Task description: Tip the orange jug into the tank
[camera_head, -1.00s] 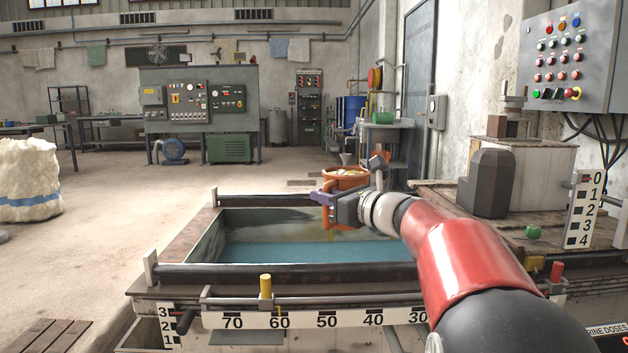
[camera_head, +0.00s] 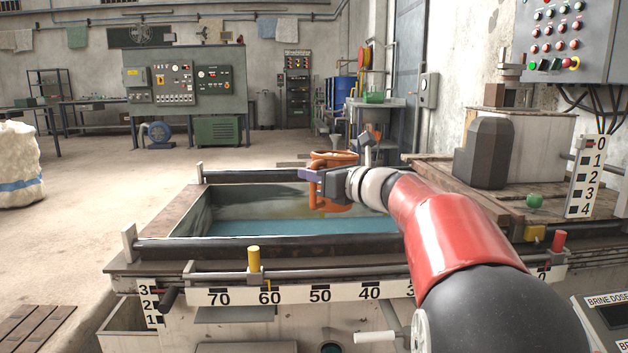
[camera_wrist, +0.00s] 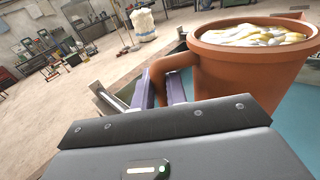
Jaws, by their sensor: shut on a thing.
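The orange jug (camera_head: 334,158) is held over the far part of the tank (camera_head: 172,210), above bluish-green liquid. My gripper (camera_head: 314,175) is shut on the jug's handle. In the wrist view the jug (camera_wrist: 250,72) stands right of the purple fingers (camera_wrist: 160,88), which close on its curved handle (camera_wrist: 172,66). Pale yellow-white contents (camera_wrist: 255,36) fill it close to the rim. The jug looks roughly upright, and no stream is seen falling from it. My gripper and arm hide part of the jug in the head view.
Dark rails (camera_head: 270,245) border the tank, with a numbered scale (camera_head: 345,293) and a yellow peg (camera_head: 254,258) at the front. A wooden deck with a grey block (camera_head: 487,153) stands right. A control box (camera_head: 565,45) hangs at upper right. Open floor lies left.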

